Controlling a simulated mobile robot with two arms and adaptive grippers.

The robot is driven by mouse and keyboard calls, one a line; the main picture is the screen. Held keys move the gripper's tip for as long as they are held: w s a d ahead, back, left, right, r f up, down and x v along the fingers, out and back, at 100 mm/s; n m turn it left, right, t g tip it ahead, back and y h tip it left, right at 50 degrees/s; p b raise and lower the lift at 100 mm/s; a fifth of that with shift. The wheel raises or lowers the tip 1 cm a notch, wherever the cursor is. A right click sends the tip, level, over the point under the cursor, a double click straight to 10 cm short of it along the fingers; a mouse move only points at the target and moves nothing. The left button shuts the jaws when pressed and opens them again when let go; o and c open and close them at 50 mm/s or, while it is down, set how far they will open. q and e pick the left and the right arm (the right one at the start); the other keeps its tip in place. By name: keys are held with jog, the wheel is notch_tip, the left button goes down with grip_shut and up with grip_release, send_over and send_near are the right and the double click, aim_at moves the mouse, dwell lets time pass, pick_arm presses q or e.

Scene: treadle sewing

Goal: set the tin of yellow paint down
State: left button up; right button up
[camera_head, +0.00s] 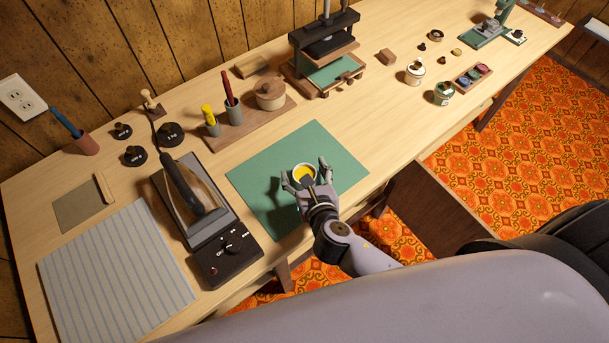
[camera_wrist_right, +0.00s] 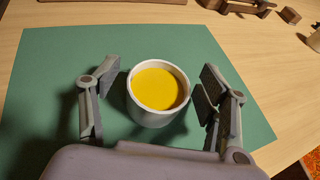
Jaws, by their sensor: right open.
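The tin of yellow paint (camera_head: 304,175) is a small white cup with yellow paint inside. It stands upright on the green mat (camera_head: 262,178), near its right half in the head view. My right gripper (camera_head: 308,178) is open around the tin, with one finger on each side. In the right wrist view the tin (camera_wrist_right: 158,92) sits between the fingers, with a visible gap on both sides. My left gripper is not in view.
An iron (camera_head: 194,190) on a dark base stands left of the mat. A wooden rack with pots (camera_head: 236,122) and a small press (camera_head: 325,55) stand behind it. Small jars (camera_head: 415,72) stand to the right. The mat around the tin is bare.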

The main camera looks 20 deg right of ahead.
jog(key=shift+c, duration=0.5)
jog(key=c, duration=1.3)
jog(key=shift+r, duration=0.1)
jog(key=shift+c, duration=1)
jog(key=shift+r, duration=0.1)
